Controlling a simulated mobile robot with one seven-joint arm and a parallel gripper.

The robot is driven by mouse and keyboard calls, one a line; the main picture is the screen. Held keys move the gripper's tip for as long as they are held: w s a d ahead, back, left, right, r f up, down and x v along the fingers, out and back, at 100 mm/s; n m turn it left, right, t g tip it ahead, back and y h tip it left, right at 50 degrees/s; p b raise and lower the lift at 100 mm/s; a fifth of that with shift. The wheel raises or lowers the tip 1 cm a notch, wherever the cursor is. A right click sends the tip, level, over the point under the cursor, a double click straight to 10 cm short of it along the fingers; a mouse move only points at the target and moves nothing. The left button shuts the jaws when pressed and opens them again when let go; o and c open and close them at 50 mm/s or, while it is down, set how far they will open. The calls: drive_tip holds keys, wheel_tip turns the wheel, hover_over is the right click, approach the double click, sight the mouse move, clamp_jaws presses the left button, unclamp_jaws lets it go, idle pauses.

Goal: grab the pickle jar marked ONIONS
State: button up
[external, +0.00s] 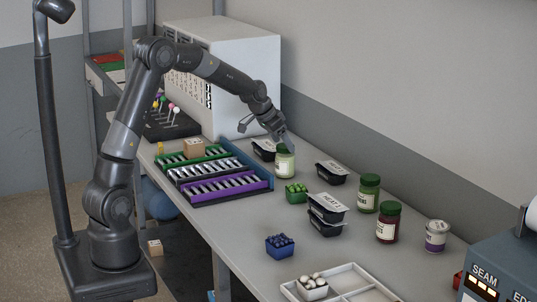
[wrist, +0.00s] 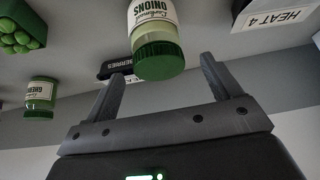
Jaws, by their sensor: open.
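The jar marked ONIONS (wrist: 155,22) has a green lid and a white label in the wrist view, where the label reads upside down. A pale jar with a white label (external: 284,166) stands upright under my gripper in the external view and appears to be the same one; its top is partly covered. My gripper (external: 283,140) is open and empty at that jar's top. In the wrist view the jar's lid shows between the two fingertips (wrist: 160,68); I cannot tell whether they touch it.
A green-lidded jar with green contents (wrist: 40,97) stands apart. A green punnet (external: 296,194) sits close in front. Two more jars (external: 368,196) (external: 387,228) stand to the right.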

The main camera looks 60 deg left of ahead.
sight(285, 161)
drive_tip(key=x, duration=0.5)
drive_tip(key=shift+r, duration=0.1)
drive_tip(key=c, duration=1.4)
drive_tip(key=shift+o, duration=0.2)
